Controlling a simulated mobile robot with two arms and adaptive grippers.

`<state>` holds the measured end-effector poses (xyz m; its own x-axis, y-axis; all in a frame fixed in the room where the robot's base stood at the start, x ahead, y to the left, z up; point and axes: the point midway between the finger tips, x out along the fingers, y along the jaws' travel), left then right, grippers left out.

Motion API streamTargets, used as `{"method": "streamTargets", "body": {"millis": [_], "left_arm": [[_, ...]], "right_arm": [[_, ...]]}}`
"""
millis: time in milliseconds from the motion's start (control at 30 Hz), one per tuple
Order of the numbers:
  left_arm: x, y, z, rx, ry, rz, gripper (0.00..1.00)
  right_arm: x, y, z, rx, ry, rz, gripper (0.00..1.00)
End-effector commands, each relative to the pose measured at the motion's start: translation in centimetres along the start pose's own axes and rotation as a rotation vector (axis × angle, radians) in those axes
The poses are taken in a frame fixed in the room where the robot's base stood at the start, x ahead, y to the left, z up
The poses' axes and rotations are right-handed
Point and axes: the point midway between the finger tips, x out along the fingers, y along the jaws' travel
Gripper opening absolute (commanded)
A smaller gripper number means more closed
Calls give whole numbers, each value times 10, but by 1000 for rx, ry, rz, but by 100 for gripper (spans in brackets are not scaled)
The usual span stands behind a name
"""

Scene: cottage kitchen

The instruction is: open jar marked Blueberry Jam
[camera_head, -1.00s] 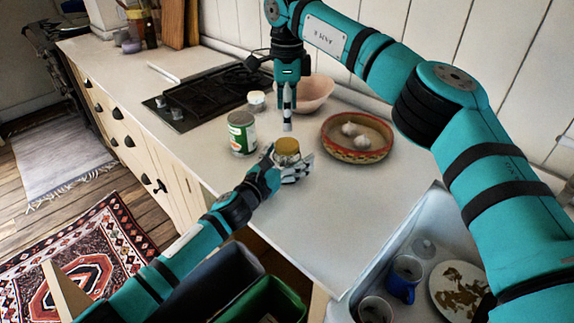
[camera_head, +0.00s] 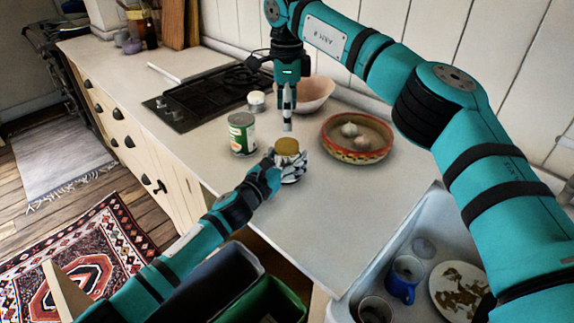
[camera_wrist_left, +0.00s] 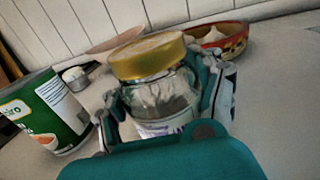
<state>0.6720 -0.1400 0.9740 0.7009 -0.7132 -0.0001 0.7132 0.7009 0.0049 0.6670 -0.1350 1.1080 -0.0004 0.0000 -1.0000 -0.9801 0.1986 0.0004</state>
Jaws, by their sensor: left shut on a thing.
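A small glass jar (camera_head: 284,158) with a gold lid (camera_head: 287,146) stands upright on the counter. In the left wrist view the jar (camera_wrist_left: 162,103) shows clear glass and a pale label too blurred to read; its gold lid (camera_wrist_left: 147,56) sits on top. My left gripper (camera_head: 287,168) is shut around the jar's body, with a finger on each side, below the lid. My right gripper (camera_head: 287,127) points straight down just above the lid, apart from it. It shows edge-on, so its finger gap cannot be made out.
A green and white can (camera_head: 242,133) stands left of the jar. A bowl with garlic (camera_head: 357,155) is to the right, a pink bowl (camera_head: 316,95) behind. A black hob (camera_head: 205,98) is at the back left; the sink (camera_head: 425,222) is front right.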

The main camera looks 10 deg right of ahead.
Motion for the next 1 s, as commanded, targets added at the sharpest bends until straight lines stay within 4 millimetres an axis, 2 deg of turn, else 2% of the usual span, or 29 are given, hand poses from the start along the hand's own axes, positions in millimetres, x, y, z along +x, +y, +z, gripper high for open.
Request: {"method": "streamTargets", "body": {"millis": [167,267,367,1000], "left_arm": [[0,0,0,0,0,0,0],[0,0,0,0,0,0,0],[0,0,0,-1,0,0,0],[0,0,0,-1,0,0,0]], "right_arm": [[0,0,0,67,0,0,76],[0,0,0,210,1,0,76],[0,0,1,429,1,-2,76],[0,1,2,2100,0,-3,76]]}}
